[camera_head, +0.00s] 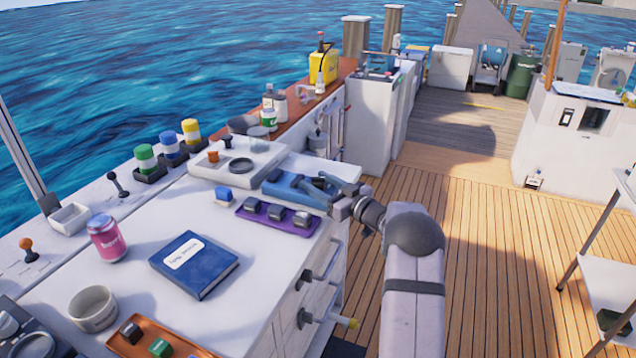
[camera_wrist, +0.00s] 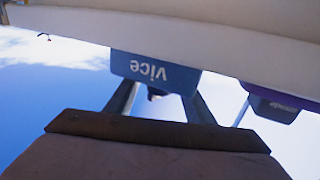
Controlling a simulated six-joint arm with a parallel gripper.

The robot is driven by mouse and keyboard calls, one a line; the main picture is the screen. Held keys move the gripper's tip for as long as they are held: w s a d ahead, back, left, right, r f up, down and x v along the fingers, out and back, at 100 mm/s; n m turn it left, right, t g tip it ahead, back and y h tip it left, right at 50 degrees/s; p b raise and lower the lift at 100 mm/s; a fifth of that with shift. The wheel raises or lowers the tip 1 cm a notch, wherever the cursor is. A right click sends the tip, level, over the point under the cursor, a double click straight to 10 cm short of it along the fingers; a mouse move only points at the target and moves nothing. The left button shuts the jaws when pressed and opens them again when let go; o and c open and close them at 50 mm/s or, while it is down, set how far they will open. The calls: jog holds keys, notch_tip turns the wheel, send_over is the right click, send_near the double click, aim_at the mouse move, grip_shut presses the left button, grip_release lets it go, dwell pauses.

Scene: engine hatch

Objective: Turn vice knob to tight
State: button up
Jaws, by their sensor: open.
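The vice is a blue block (camera_head: 287,188) on the white counter, in the middle of the head view. Its blue face, lettered "vice" upside down, shows in the wrist view (camera_wrist: 135,66). My gripper (camera_head: 338,192) is at the right end of the vice, by the counter's edge. In the wrist view, my gripper (camera_wrist: 158,104) has its two fingers apart, pointing at the vice's lower edge in that picture. A small dark part (camera_wrist: 155,93) shows between the fingers. I cannot tell whether it is the knob or whether the fingers touch it. My gripper hides part of the vice's right end in the head view.
A purple tray (camera_head: 263,223) with dark blocks lies close in front of the vice; it also shows in the wrist view (camera_wrist: 292,98). A white panel with a dark ring (camera_head: 240,164) is behind. Handles (camera_head: 306,277) jut from the counter's side.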

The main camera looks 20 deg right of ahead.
jog(key=c, duration=1)
jog(key=shift+c, duration=0.2)
jog(key=m+t+h+b, duration=0.1)
jog(key=h, duration=0.1)
jog(key=shift+a+m+h+b, duration=0.1)
jog(key=shift+m+h+b, duration=0.25)
jog(key=shift+m+h, duration=0.05)
jog(key=shift+r+m+h+b, duration=0.1)
jog(key=shift+m+h+b, duration=0.25)
jog(key=shift+m+h, duration=0.25)
jog(key=shift+h, duration=0.3)
